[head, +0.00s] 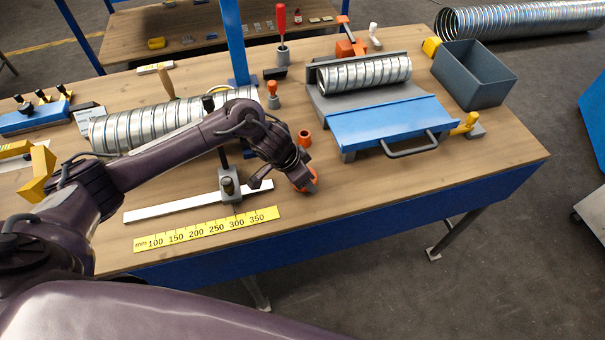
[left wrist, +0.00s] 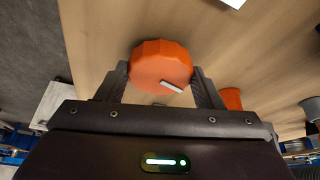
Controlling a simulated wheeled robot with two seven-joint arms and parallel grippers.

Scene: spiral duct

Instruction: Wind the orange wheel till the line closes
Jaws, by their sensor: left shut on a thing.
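The orange wheel (head: 314,177) is near the front edge of the wooden workbench, mostly hidden behind my left gripper (head: 303,178) in the head view. The left wrist view shows it as a faceted orange knob (left wrist: 158,60) with a short white line on its face, slanting slightly. My left gripper (left wrist: 160,78) is shut on it, one finger on each side. What the wheel is mounted on is hidden, and I cannot tell which other mark its line belongs with. My right gripper is not in view.
A ribbed metal duct (head: 140,128) lies behind my left arm. A white strip (head: 165,208) and yellow ruler (head: 205,229) lie left of the wheel. An orange cup (head: 304,138) stands just behind. A blue plate with handle (head: 390,122) and grey bin (head: 478,88) are to the right.

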